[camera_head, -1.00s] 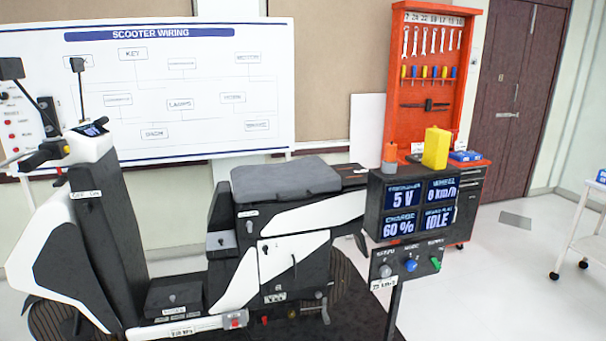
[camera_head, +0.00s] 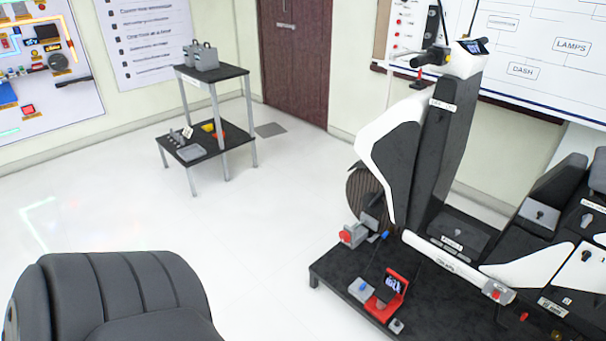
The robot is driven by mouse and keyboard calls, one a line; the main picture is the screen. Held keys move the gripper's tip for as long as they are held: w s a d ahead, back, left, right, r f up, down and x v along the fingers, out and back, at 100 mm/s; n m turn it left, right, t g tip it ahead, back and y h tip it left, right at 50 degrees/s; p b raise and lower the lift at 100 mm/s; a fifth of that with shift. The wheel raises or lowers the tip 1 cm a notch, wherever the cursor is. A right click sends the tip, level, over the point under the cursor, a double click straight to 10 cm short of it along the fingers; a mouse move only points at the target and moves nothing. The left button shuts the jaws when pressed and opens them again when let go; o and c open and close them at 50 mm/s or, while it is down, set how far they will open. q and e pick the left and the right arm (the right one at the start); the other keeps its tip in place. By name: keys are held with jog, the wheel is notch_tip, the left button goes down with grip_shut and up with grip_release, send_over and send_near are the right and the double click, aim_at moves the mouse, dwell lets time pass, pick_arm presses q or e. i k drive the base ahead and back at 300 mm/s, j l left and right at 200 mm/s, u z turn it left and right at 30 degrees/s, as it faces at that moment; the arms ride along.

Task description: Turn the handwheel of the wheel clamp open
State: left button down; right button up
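The scooter's front wheel (camera_head: 360,190) stands at the left end of the black platform, partly hidden by the white and black front body. A grey clamp-like block (camera_head: 356,232) sits low beside this wheel. A small red round part (camera_head: 346,237) on its left side looks like the handwheel. A blue knob or tip (camera_head: 385,235) shows at its right. The parts are too small to tell whether the clamp is open or closed. Neither gripper is in view.
A red stand with a small display (camera_head: 393,284) and a grey box with a blue button (camera_head: 361,290) sit on the front of the platform (camera_head: 330,268). A black two-tier cart (camera_head: 213,72) stands at the back left. The white floor between is clear.

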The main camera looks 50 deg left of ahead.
aim_at(343, 236)
jog(key=u, duration=1.2)
